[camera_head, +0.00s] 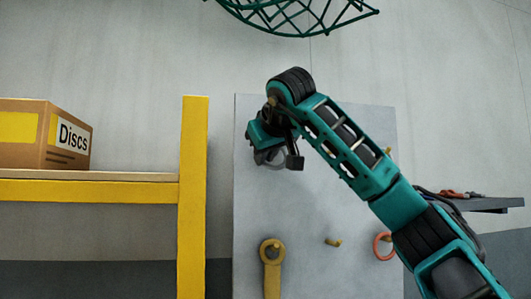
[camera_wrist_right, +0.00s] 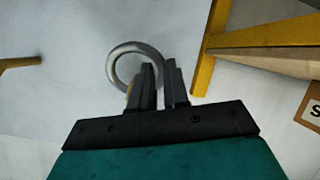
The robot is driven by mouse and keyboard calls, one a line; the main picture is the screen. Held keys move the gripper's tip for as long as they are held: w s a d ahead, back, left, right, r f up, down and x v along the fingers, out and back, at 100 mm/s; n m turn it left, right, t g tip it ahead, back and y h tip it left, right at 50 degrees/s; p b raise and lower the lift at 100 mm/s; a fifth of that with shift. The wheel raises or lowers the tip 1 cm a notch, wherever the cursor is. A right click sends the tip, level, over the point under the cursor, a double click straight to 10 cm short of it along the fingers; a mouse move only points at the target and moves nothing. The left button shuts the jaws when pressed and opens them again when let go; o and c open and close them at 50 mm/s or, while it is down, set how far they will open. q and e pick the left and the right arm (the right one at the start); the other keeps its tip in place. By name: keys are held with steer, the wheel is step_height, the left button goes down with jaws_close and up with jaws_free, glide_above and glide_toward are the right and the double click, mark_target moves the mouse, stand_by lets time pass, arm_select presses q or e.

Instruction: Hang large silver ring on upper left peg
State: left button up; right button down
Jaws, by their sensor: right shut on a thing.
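The large silver ring (camera_wrist_right: 112,66) is gripped at one edge between the fingers of my right gripper (camera_wrist_right: 162,82) in the wrist view. In the head view the ring (camera_head: 276,160) shows partly, low between the jaws of my right gripper (camera_head: 276,158), in front of the board's upper left. A small yellow piece (camera_wrist_right: 129,88), perhaps the upper left peg, shows beside the finger at the ring's edge. The rest of it is hidden, and I cannot tell whether the ring is around it. My left gripper is not in view.
The grey board (camera_head: 305,215) carries a yellow ring-ended tool (camera_head: 272,270), a bare peg (camera_head: 333,242) and an orange ring (camera_head: 377,246). Another peg (camera_head: 388,151) is at upper right. A yellow shelf post (camera_head: 193,190) and Discs box (camera_head: 68,138) stand left.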

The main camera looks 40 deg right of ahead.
stand_by(0.3)
steer(key=c, duration=1)
jaws_free()
steer(key=shift+a, duration=0.1)
steer(key=shift+c, duration=0.2)
steer(key=shift+r, duration=0.1)
steer(key=v, duration=1.2)
steer(key=shift+s+a, duration=0.3)
